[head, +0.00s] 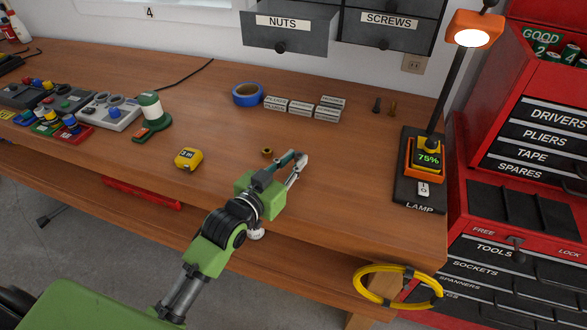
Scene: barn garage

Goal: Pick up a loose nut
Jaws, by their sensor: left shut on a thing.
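A small brass-coloured nut (267,152) lies on the wooden workbench (330,200), just left of my left gripper's fingers. My left gripper (297,158) is low over the bench, with its fingers pointing up and right in the head view. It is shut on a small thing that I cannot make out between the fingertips. The brass nut on the bench looks apart from the fingertips. A drawer labelled NUTS (288,33) is on the wall behind the bench. My right gripper is not in view.
The lamp (425,160) stands at the right. Yellow cable (372,292) hangs at the front edge.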

